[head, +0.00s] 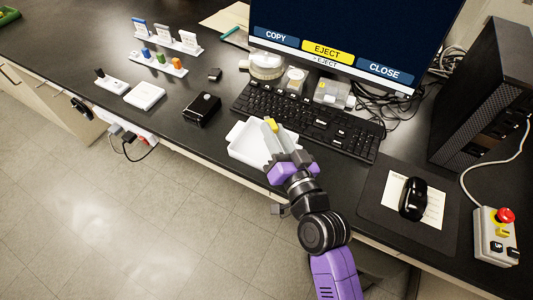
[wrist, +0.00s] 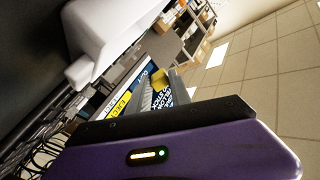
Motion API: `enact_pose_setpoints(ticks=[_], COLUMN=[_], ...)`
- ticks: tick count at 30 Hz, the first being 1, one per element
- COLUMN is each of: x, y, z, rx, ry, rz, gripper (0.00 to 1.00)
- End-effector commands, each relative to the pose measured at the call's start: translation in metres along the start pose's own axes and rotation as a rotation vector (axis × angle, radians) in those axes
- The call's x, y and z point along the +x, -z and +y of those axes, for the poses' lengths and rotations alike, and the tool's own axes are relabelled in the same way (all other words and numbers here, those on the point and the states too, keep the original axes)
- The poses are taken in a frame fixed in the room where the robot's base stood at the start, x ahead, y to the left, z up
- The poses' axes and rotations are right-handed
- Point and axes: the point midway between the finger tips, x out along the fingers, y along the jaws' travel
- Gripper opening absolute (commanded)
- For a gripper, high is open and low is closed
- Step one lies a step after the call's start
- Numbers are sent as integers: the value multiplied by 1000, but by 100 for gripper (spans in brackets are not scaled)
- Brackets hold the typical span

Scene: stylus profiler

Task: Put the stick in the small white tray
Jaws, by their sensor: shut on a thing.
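My gripper (head: 276,133) is shut on a stick with a yellow end (head: 271,125). In the wrist view the stick's yellow end (wrist: 159,78) shows between the fingers, with a dark blue lettered part below it. The small white tray (head: 238,150) lies on the black desk, in front of the keyboard. In the head view the gripper and stick overlap the tray's right part; the height above it is hard to tell. In the wrist view a white tray-like shape (wrist: 97,30) fills the upper left, apart from the stick.
The keyboard (head: 330,130) lies behind the tray, below the monitor (head: 350,35). A black box (head: 202,108) stands left of the tray. White racks (head: 158,64) with coloured pieces are at the far left. A mouse (head: 413,198) and a control box (head: 495,240) are at the right.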

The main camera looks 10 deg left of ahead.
Motion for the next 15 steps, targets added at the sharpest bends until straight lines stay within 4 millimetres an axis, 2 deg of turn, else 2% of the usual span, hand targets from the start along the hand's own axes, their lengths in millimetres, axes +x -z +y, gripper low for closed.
enact_pose_setpoints(ticks=[3, 11, 12, 15], x=[0, 0, 0, 0], y=[-8, -7, -7, -7], z=[5, 4, 4, 4], rx=[-1, 0, 0, 0], ry=[0, 0, 0, 0], rz=[1, 1, 1, 1], gripper=[0, 0, 31, 50])
